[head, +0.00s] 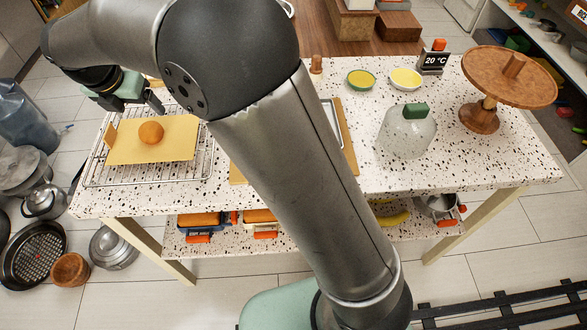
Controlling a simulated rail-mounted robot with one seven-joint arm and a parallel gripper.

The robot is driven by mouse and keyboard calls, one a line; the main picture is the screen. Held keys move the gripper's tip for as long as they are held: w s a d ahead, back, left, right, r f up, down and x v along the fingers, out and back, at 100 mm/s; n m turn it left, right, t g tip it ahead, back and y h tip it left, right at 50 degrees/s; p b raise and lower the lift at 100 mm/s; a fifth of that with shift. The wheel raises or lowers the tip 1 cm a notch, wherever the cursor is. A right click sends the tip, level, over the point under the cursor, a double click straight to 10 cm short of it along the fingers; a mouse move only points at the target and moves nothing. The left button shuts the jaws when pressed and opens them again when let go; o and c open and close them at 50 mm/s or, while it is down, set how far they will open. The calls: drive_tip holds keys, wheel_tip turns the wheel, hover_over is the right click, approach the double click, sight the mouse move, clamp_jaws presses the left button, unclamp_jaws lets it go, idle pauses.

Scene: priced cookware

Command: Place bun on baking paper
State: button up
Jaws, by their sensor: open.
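A round golden-brown bun (151,132) rests on a yellowish sheet of baking paper (180,140). The paper lies on a wire cooling rack (200,168) at the left of the speckled table. My gripper (150,108) is above and behind the bun, near the paper's far edge. Its jaws are open and apart from the bun. Part of the gripper is dark and small in this view, and nothing shows between its fingers.
My arm crosses the middle and hides part of a wooden board (349,150). A glass jar with a green lid (408,130), two yellow bowls (406,79), a thermometer display (434,60) and a wooden stand (508,77) occupy the right. The front right tabletop is clear.

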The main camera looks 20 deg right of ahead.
drive_tip(key=s+d+m+g, duration=0.1)
drive_tip(key=s+d+m, duration=0.3)
drive_tip(key=d+m, duration=0.45)
drive_tip(key=s+d+m+g, duration=0.1)
drive_tip(key=s+d+m, duration=0.4)
drive_tip(key=d, duration=0.7)
drive_tip(key=s+d+f+m, duration=0.2)
drive_tip(key=s+d+m, duration=0.4)
drive_tip(key=s+m, duration=0.3)
drive_tip(key=s+d+f+m+g+y, duration=0.1)
drive_tip(key=s+d+f+m, duration=0.2)
drive_tip(key=s+d+m, duration=0.3)
drive_tip(key=s+m, duration=0.2)
drive_tip(key=m, duration=0.1)
drive_tip(key=shift+s, duration=0.4)
